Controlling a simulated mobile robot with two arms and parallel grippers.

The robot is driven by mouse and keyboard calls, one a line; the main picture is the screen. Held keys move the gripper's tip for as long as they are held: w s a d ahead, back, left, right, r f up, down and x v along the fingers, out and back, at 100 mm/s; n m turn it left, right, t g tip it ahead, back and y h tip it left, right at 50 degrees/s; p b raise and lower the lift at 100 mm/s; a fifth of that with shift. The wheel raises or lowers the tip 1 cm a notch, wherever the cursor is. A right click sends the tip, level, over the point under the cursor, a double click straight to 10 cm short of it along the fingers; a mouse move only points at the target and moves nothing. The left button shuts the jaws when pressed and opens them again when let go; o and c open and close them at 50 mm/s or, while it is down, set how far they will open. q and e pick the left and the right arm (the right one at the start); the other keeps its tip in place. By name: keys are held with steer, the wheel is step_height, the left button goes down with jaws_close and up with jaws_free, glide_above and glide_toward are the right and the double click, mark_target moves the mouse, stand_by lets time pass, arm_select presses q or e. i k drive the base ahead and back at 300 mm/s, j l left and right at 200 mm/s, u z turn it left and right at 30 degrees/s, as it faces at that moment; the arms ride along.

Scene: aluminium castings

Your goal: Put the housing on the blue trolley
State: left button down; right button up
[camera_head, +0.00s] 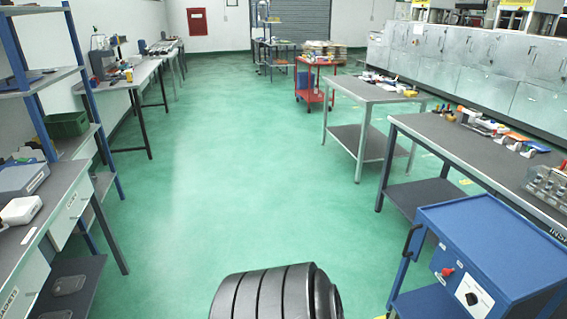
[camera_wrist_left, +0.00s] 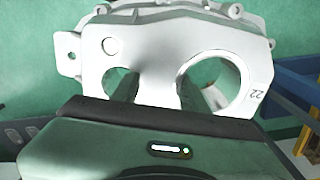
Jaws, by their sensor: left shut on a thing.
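The housing (camera_wrist_left: 255,60) is a light grey casting with round openings, bolt lugs along its far edge and the mark "22". It fills the upper middle of the left wrist view. My left gripper (camera_wrist_left: 165,118) is shut on it; the dark gripper body hides the near side and the fingertips. The housing does not show in the head view. The blue trolley (camera_head: 490,240) stands at the lower right of the head view, with a flat bare top, a black handle, a red knob and a dial. My right gripper is not in view.
A long grey bench (camera_head: 470,150) with tools stands just behind the trolley. A smaller grey table (camera_head: 370,92) and a red cart (camera_head: 318,84) are farther back. Shelving and benches line the left. The green floor (camera_head: 230,180) between is clear. A blue object (camera_wrist_left: 295,85) shows right of the housing.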

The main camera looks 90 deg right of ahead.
mark_target(496, 237)
steer(key=l+z, duration=0.15)
steer(key=z, duration=4.75)
